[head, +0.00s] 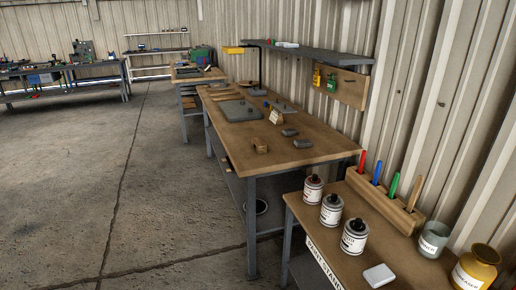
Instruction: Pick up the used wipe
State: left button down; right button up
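A small white folded pad (378,275) lies flat at the near edge of the small wooden stand at the lower right. It may be the wipe, but I cannot tell if it is used. No other thing that is clearly a wipe shows. Neither of my grippers is in view.
The stand (345,268) also holds several labelled tins (354,237), a wooden rack (385,208) with coloured handles, a grey-green jar (433,240) and a yellow pot (476,268). A long workbench (290,160) with parts stands behind. The concrete floor (140,180) at left is clear.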

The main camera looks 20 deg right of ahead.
aim_at(304, 143)
jog(key=u, duration=0.45)
jog(key=i, duration=1.15)
jog(key=z, duration=0.35)
jog(key=i, duration=1.5)
jog(key=z, duration=1.1)
